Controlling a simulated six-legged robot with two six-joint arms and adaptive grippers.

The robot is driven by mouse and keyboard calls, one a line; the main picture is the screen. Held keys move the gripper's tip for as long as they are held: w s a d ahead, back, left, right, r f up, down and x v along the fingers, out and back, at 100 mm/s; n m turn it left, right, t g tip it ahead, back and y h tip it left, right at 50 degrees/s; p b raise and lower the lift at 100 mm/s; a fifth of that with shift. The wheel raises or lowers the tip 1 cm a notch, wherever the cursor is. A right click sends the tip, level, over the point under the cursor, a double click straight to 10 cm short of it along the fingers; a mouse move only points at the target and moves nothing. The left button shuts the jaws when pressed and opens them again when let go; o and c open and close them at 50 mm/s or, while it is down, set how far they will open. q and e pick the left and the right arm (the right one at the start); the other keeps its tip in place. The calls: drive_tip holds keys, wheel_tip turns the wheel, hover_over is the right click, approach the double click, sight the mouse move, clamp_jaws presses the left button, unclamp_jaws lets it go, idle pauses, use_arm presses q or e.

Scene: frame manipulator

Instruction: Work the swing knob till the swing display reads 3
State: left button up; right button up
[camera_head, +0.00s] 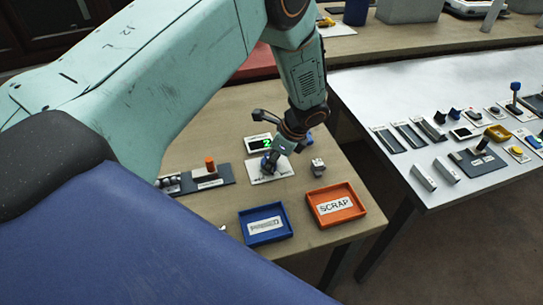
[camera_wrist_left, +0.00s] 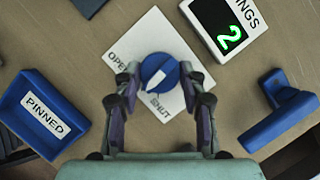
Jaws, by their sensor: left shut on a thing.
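The blue round swing knob (camera_wrist_left: 160,73) with a white pointer stands on a white plate (camera_wrist_left: 145,42) marked OPEN and SHUT. In the wrist view its pointer runs diagonally, from lower left to upper right. My left gripper (camera_wrist_left: 160,82) is shut on the knob, with one finger on each side. In the head view my left gripper (camera_head: 270,165) reaches down onto the white plate (camera_head: 270,177) and mostly hides the knob. The swing display (camera_wrist_left: 227,27) is a white box with a green 2. It also shows 2 in the head view (camera_head: 260,143).
A blue tray (camera_head: 265,238) labelled PINNED in the wrist view and an orange SCRAP tray (camera_head: 360,209) sit near the table's front edge. A small grey part (camera_head: 318,167) is right of the plate. A panel with an orange knob (camera_head: 210,163) lies left. A white table (camera_head: 370,90) carries several controls.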

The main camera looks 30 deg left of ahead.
use_arm(q)
drive_tip(key=n, duration=0.2)
drive_tip(key=n+g, duration=0.1)
drive_tip(key=shift+w+a+n+h, duration=0.1)
drive_tip(key=shift+a+n+h, duration=0.05)
drive_tip(key=shift+n+h, duration=0.2)
drive_tip(key=shift+n+g+h+b, duration=0.45)
drive_tip(key=shift+n+g+b, duration=0.35)
drive_tip(key=shift+n, duration=1.15)
drive_tip(key=o, duration=1.2)
drive_tip(key=shift+a, duration=0.15)
drive_tip(key=shift+c, duration=0.2)
drive_tip(key=shift+w+d+r, duration=0.1)
drive_tip(key=shift+d, duration=0.1)
drive_tip(key=v, duration=1.1)
drive_tip(key=shift+r, duration=0.3)
